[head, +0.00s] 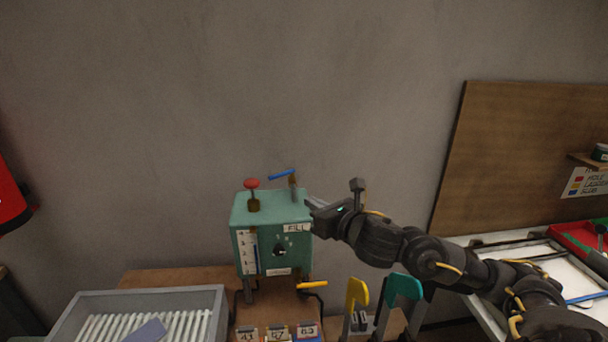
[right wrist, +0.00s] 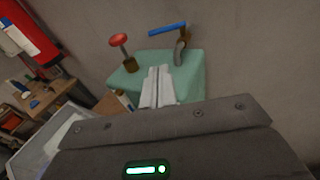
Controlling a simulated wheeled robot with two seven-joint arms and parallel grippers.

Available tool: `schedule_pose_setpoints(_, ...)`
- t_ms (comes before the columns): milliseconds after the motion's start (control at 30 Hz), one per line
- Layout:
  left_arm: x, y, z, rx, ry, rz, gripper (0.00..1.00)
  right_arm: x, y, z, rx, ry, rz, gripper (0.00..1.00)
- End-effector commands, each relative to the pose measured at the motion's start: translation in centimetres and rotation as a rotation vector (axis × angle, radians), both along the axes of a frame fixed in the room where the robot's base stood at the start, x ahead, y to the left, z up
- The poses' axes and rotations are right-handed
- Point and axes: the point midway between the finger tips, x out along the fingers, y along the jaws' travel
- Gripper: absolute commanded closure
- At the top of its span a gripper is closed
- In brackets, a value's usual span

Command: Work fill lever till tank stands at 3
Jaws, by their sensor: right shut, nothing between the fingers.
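The tank (head: 270,210) is a green box on the bench, with a "FILL" label and a numbered gauge (head: 248,253) on its front. A blue strip shows beside the gauge; its exact level is too small to read. A blue lever (head: 281,175) sits on a pipe at the top right; it also shows in the right wrist view (right wrist: 167,29). A red knob (head: 251,183) stands at the top left. A yellow lever (head: 312,285) sticks out low on the right. My right gripper (head: 311,204) is shut and empty near the tank's upper right edge, below the blue lever.
A grey tray (head: 72,318) with white slats stands front left. Yellow (head: 357,291) and teal (head: 405,287) handled items stand front right. Number cards (head: 278,332) lie in front of the tank. A brown board (head: 520,150) leans at the right. The wall above is clear.

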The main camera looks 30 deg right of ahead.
Motion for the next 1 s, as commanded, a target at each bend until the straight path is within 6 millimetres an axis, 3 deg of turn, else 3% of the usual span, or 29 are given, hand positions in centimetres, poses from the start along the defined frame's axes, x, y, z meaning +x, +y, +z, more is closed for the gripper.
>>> schedule_pose_setpoints(367,-1.0,0.5,0.3,0.005,0.014,-0.003,0.49,0.8,-0.5,0.0,-0.038,-0.001,-0.007,1.00)
schedule_pose_setpoints(800,-0.8,0.5,3.5,0.006,0.010,-0.003,0.49,9.2,-0.1,-0.8,-0.035,0.001,-0.009,1.00)
schedule_pose_setpoints(1000,-0.7,0.5,5.2,0.005,0.009,-0.003,0.49,12.1,0.0,-0.3,-0.037,-0.001,-0.009,1.00)
